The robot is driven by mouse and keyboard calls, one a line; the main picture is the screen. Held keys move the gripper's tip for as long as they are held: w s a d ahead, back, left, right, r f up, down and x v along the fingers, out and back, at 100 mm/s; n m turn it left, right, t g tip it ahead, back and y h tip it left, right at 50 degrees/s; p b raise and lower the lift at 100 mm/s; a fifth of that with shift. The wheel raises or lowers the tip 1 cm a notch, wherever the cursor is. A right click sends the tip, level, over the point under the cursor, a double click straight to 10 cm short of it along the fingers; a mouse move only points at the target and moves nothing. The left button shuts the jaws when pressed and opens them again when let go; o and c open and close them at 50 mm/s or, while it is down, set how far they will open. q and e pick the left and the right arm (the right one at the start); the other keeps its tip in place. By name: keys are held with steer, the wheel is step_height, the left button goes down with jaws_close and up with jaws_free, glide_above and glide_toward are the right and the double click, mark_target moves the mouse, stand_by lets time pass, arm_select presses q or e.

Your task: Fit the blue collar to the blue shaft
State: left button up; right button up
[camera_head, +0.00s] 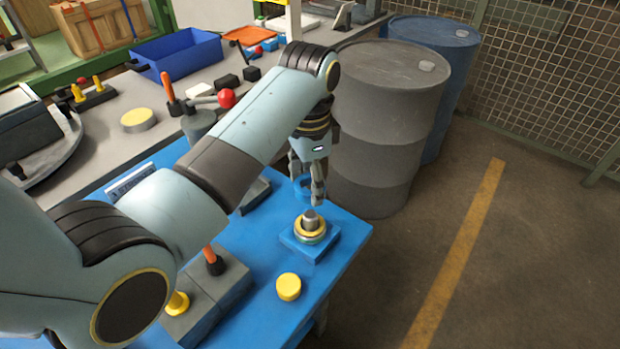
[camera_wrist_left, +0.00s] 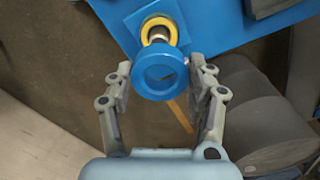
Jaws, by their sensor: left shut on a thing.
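The blue collar (camera_head: 303,187) is a thick ring held between the fingertips of my left gripper (camera_head: 306,181). In the left wrist view the collar (camera_wrist_left: 160,92) sits between both fingers of my left gripper (camera_wrist_left: 160,70), its hole open toward the camera. The shaft (camera_head: 311,219) is a short grey post with a yellow ring around it, upright on a square blue block (camera_head: 298,245). It also shows in the left wrist view (camera_wrist_left: 158,33), just past the collar's rim. The collar is above the shaft and apart from it in the head view. My right gripper is not in view.
The shaft's block stands on a blue table near its right edge. A yellow disc (camera_head: 288,287) and a grey block (camera_head: 205,297) with an orange-handled peg are nearby. A grey barrel (camera_head: 385,120) stands close beyond the table. A blue bin (camera_head: 180,54) is at the back.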

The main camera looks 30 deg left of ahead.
arm_select(q)
steer(key=shift+d+f, duration=0.1)
steer(key=shift+f, duration=0.55)
step_height(320, 180, down, 2)
steer(key=shift+f+b, duration=0.25)
steer(key=shift+b, duration=0.6)
steer(key=shift+f, duration=0.6)
steer(key=shift+f+b, duration=0.15)
steer(key=shift+b, duration=0.15)
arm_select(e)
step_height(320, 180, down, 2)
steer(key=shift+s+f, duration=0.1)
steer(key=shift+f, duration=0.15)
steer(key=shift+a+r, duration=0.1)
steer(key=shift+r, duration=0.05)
arm_select(q)
steer(key=shift+p, duration=0.55)
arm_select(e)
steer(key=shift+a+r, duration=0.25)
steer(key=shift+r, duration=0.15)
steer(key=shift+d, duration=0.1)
